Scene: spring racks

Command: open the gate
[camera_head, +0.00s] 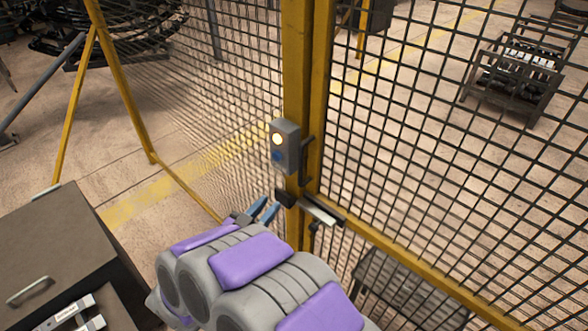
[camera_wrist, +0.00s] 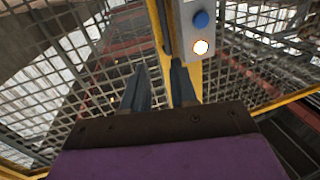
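The gate is black wire mesh in a yellow frame (camera_head: 400,270), and fills the right of the head view. It meets a yellow post (camera_head: 297,60) near the middle, and looks closed. A dark and silver latch or handle (camera_head: 318,210) sits low at that joint. A grey control box (camera_head: 287,148) with a lit button and a blue button is on the post above it. The box also shows in the wrist view (camera_wrist: 185,45). My gripper (camera_head: 264,210) is just left of the latch, with blue-grey fingers apart and nothing between them (camera_wrist: 158,85). Contact with the post cannot be told.
Another mesh panel (camera_head: 215,110) runs back to the left of the post. A dark cabinet (camera_head: 60,245) stands at the lower left, close to my arm. Beyond the mesh are a metal rack (camera_head: 515,75) and open floor with yellow lines.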

